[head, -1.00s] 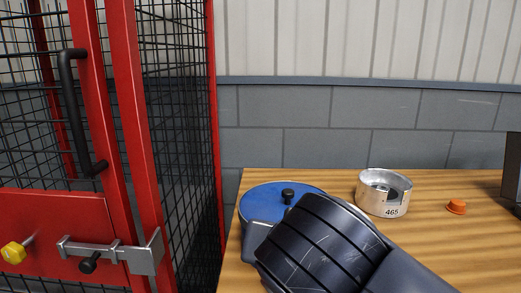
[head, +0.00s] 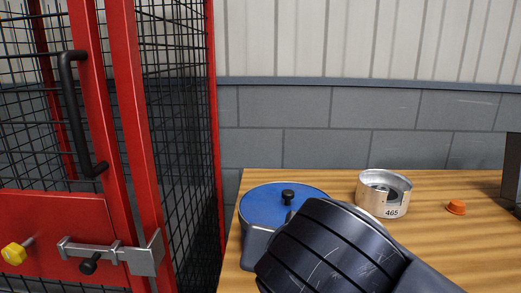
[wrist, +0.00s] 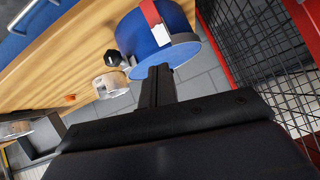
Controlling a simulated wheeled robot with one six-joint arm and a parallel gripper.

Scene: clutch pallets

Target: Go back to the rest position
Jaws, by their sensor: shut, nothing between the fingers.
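My gripper (wrist: 160,72) shows in the wrist view as a narrow black pair of fingers, closed together with nothing between them. In the head view my dark ribbed arm covers the lower middle, and the fingers are hidden there. A round blue-topped thing with a black knob (head: 262,206) stands at the table's left end, partly behind my arm. In the wrist view a blue drum (wrist: 150,32) with a red strap and white tag lies beyond the fingertips; I cannot tell whether they touch it.
A silver metal cup marked 465 (head: 375,207) and an orange cap (head: 456,207) stand on the wooden table (head: 450,240). A red-framed mesh cage (head: 131,150) with a latch (head: 110,252) stands at the left. A dark upright object (head: 513,165) is at the right edge.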

